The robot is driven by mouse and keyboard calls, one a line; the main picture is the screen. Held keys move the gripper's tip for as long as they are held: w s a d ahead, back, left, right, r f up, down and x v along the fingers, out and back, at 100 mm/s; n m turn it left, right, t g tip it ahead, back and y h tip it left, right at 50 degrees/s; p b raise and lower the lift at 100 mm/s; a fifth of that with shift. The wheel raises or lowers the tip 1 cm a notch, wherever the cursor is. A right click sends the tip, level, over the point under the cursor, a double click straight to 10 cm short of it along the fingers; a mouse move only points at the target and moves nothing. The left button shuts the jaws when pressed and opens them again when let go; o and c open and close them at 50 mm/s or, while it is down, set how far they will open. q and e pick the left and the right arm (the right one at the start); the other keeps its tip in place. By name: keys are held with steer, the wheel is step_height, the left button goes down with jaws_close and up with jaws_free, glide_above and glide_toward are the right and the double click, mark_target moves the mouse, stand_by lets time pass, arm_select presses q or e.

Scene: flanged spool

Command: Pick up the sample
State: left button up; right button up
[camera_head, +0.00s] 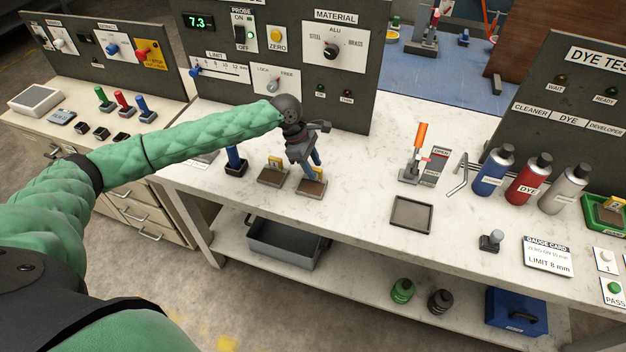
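My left arm reaches in from the left, and its dark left gripper (312,160) points down over the bench behind two brown blocks. Blue upright parts show at its fingers; I cannot tell whether they are fingers or a held thing. One brown block (312,188) lies just below the gripper, and the other brown block (271,176) is to its left; both have yellow pieces. No object is plainly marked as the sample. A small grey piece with a round top (491,241) stands on the bench at the right, well apart from the gripper. My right gripper is out of view.
A shallow grey tray (411,215) lies mid-bench, with an orange-handled clamp (418,150) behind it. Blue (490,172), red (527,180) and grey (565,190) cans stand at the right. A gauge card (548,257) lies near the front edge. A control panel (290,60) rises behind the gripper.

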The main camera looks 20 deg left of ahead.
arm_select(q)
steer(key=shift+p+x, duration=0.3)
steer(key=shift+x, duration=0.85)
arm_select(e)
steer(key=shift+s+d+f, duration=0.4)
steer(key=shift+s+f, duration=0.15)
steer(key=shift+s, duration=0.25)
arm_select(q)
jaws_close()
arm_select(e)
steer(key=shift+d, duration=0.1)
arm_select(q)
steer(key=shift+r, duration=0.15)
